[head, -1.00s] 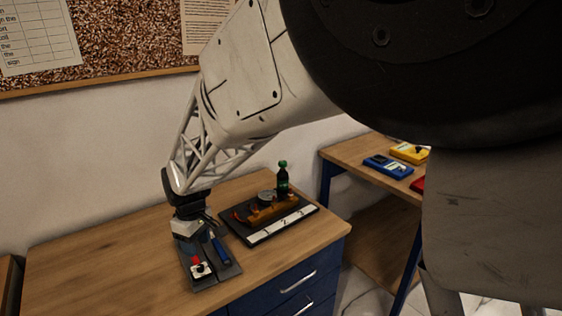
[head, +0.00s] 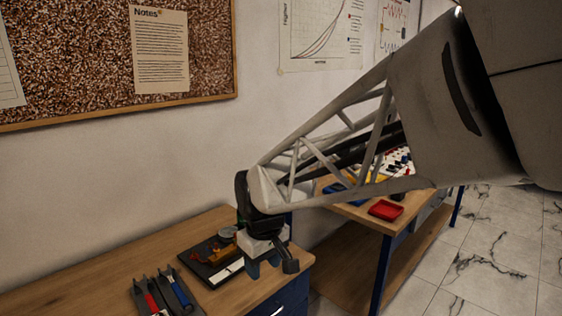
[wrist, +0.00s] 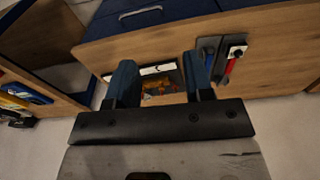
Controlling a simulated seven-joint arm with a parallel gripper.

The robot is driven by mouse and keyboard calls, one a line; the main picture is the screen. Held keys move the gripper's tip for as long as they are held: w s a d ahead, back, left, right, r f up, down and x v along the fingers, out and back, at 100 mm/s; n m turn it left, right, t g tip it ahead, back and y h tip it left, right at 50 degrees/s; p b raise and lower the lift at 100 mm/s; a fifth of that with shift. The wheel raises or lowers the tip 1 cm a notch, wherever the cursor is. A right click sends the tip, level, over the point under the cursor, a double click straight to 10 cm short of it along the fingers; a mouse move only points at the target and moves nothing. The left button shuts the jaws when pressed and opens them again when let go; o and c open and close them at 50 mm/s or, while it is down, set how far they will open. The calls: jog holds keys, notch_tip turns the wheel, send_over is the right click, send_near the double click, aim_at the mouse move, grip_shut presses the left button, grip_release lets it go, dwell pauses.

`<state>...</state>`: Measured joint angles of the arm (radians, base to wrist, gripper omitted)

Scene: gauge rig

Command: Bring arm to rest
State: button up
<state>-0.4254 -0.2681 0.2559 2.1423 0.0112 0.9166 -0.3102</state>
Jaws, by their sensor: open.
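My gripper (head: 272,266) is over the right end of the wooden desk (head: 90,275) in the head view, with its fingers pointing down. The fingers are apart and nothing is held; in the wrist view my gripper (wrist: 160,74) shows a wide gap between its dark blue fingers. My arm reaches to it from the upper right. A dark board (head: 207,268) with orange-brown parts and a white strip lies just left of my gripper in the head view. In the wrist view the board's white strip (wrist: 158,69) shows between the fingers.
A grey tray (head: 142,297) holds a red tool (head: 152,304) and a blue tool (head: 181,294) on the desk. A second bench stands right, with a red tray (head: 385,209), partly behind my arm. The left part of the desk is clear.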

jog(key=s+d+r+m+t, duration=0.1)
jog(key=s+d+m, duration=0.7)
jog(key=s+d, duration=1)
jog(key=d, duration=0.4)
jog(key=shift+s+d+r+m+t, duration=0.2)
jog(key=shift+r+m+t, duration=0.1)
jog(key=shift+r+t, duration=0.1)
